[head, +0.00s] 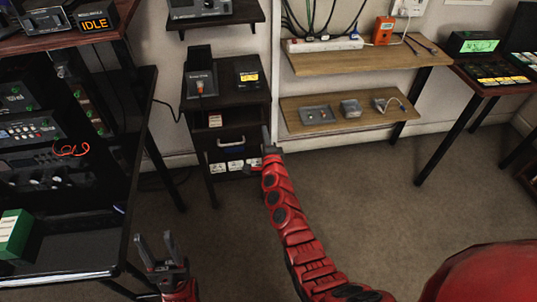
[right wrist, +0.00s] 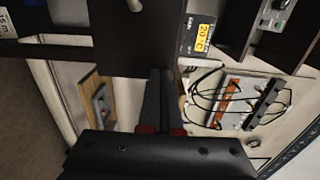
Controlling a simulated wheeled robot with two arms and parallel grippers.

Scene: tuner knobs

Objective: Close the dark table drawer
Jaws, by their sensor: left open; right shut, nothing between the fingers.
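The dark table (head: 187,118) stands against the wall left of centre in the head view. Its dark drawer (head: 243,146) has a pale bar handle (head: 230,141) on the front. How far the drawer stands out cannot be told. My right gripper (head: 267,137) is shut and empty at the right edge of the drawer front; contact cannot be told. In the right wrist view its shut fingers (right wrist: 158,95) point at dark furniture, and their tips are hard to make out. My left gripper (head: 155,246) is open and empty at the lower left, well short of the table.
A black rack (head: 135,150) with electronics stands at the left. Devices sit on the dark table, including one with a yellow label (head: 249,77), also in the right wrist view (right wrist: 205,32). Wooden shelves (head: 350,110) are on the right. The carpet (head: 400,210) is open at centre right.

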